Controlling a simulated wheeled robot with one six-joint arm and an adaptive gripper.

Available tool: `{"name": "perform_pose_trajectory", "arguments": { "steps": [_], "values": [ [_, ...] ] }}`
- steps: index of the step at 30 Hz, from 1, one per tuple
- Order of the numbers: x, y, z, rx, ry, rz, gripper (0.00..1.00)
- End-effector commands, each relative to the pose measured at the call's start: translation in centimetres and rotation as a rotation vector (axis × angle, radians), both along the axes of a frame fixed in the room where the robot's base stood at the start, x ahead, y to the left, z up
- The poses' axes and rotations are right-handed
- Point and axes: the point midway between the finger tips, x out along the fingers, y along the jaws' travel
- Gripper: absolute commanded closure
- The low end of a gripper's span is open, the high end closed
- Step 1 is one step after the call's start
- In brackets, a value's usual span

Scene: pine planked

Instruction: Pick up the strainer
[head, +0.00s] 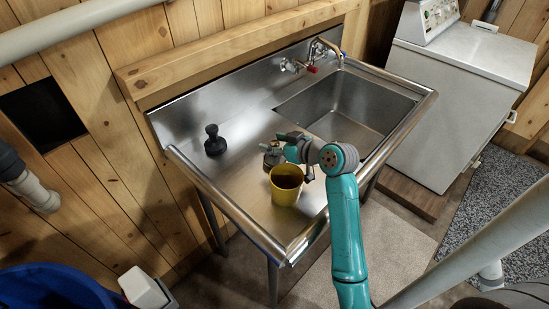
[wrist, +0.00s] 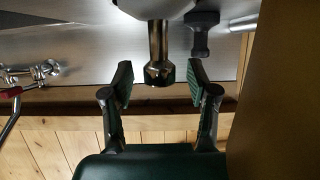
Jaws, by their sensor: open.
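The strainer (wrist: 160,45) appears to be the thing with a pale rounded part and a dark-tipped metal handle in the wrist view, where the scene looks upside down. Its handle end lies between the two fingers of my gripper (wrist: 160,74), with a gap on each side. My gripper is open and holds nothing. In the head view my gripper (head: 282,151) is low over the steel drainboard, just behind the yellow cup. There the gripper and arm make the strainer hard to tell apart.
The yellow cup (head: 286,187) stands close in front of my gripper. A black knobbed tool (head: 214,142) stands on the drainboard (head: 205,100) to the left, against no other thing. The sink basin (head: 345,108) and faucet (head: 322,48) are to the right. A wooden wall rises behind.

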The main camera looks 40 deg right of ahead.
Motion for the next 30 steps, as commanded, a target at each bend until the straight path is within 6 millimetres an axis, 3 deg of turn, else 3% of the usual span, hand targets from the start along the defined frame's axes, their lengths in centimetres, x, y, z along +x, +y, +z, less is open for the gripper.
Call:
{"name": "perform_pose_trajectory", "arguments": {
  "steps": [6, 13, 23, 30],
  "values": [
    [0.1, 0.0, 0.0, 0.0, 0.0, 0.0, 0.41],
    [0.1, 0.0, 0.0, 0.0, -0.001, 0.0, 0.99],
    [0.1, 0.0, 0.1, 0.0, -0.001, 0.0, 1.0],
    [0.8, 0.0, 1.3, -0.002, -0.003, 0.001, 1.0]
  ]
}}
